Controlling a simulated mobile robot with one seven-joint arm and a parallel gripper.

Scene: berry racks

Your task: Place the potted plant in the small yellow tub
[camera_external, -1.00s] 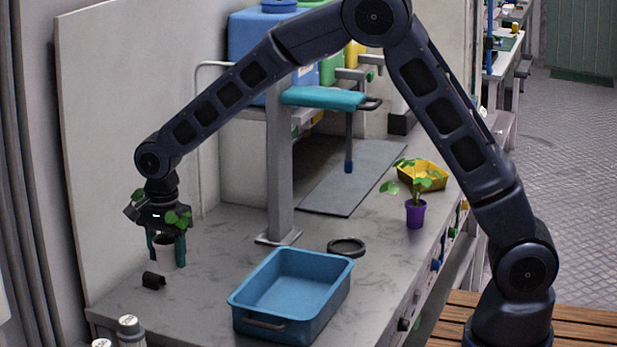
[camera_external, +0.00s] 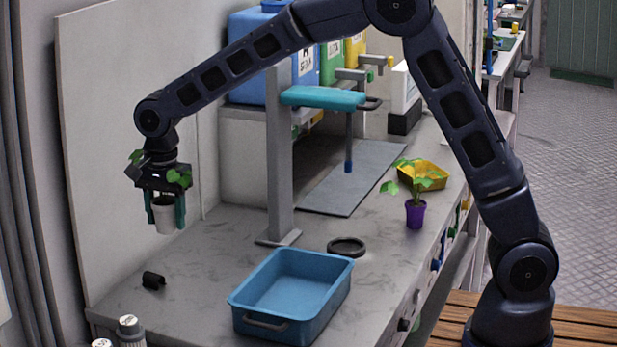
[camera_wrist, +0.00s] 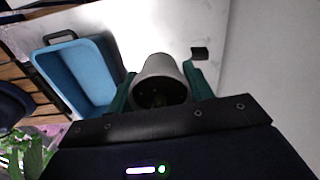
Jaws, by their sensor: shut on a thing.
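My gripper (camera_external: 166,209) is shut on a white pot (camera_external: 165,217) with a green leafy plant, at the left of the external view. The pot hangs upright above the bench. Leaves (camera_external: 178,178) stick out beside the gripper's body, which hides most of the plant. In the wrist view the pot (camera_wrist: 160,70) sits between the two green fingers, and its inside is dark. The small yellow tub (camera_external: 437,183) stands at the back right of the bench. A second plant in a purple pot (camera_external: 415,215) stands just in front of it, its leaves overlapping the tub.
A larger blue tub (camera_external: 240,302) stands at the front of the bench, also seen in the wrist view (camera_wrist: 62,75). A grey post (camera_external: 280,170) with a teal arm (camera_external: 322,97) rises mid-bench. A black ring (camera_external: 346,247) and a small black piece (camera_external: 153,281) lie on the bench.

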